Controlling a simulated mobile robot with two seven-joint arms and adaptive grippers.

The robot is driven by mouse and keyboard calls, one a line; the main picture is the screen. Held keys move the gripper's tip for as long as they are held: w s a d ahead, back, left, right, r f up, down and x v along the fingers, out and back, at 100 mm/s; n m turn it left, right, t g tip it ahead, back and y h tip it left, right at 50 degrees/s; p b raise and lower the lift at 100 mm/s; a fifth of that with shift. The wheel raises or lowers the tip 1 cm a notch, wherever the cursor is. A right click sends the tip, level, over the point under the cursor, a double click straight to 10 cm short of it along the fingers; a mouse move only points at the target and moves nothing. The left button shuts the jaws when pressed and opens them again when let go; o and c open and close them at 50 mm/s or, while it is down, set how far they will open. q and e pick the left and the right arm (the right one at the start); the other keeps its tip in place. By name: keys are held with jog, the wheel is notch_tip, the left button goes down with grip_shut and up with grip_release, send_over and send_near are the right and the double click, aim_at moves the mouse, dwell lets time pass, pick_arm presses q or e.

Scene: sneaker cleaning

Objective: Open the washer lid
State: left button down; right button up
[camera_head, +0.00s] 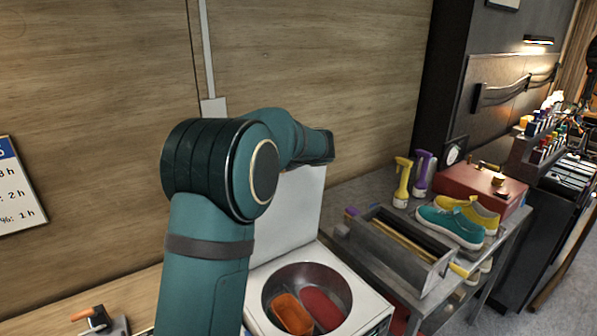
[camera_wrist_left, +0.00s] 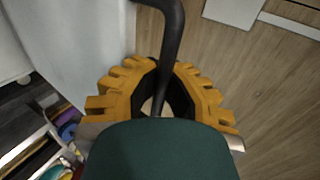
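The white washer (camera_head: 362,300) stands below and right of my left arm in the head view. Its round tub is uncovered, with an orange piece (camera_head: 291,313) and a red piece (camera_head: 322,308) inside. The white lid (camera_head: 302,215) stands upright behind the tub, partly hidden by my arm. My left gripper is hidden in the head view. In the left wrist view, the orange-yellow fingers of my left gripper (camera_wrist_left: 163,68) close around a dark curved handle (camera_wrist_left: 174,28) beside a white panel (camera_wrist_left: 85,45). My right gripper is in neither view.
A grey side table right of the washer holds a metal tray (camera_head: 440,272), teal-and-yellow sneakers (camera_head: 452,225), a yellow spray bottle (camera_head: 402,185), a purple bottle (camera_head: 422,175) and a red box (camera_head: 485,190). A wooden wall (camera_head: 330,70) rises behind. An orange-handled tool (camera_head: 97,318) lies lower left.

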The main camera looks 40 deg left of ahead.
pick_arm(q)
jog(key=shift+w+a+r, duration=0.15)
jog(key=shift+w+a, duration=0.1)
jog(key=shift+a, duration=0.4)
jog(key=shift+w+a+r, duration=0.1)
jog(key=shift+w+a, duration=0.2)
jog(key=shift+a, duration=0.3)
jog(key=shift+w+a+r, duration=0.15)
jog(key=shift+w+a, duration=0.1)
jog(key=shift+a, duration=0.4)
jog(key=c, duration=1.4)
grip_release()
jog(key=shift+o, duration=0.5)
jog(key=shift+s+d, duration=0.1)
jog(key=shift+d, duration=0.1)
jog(key=shift+a+f, duration=0.1)
jog(key=shift+f, duration=0.05)
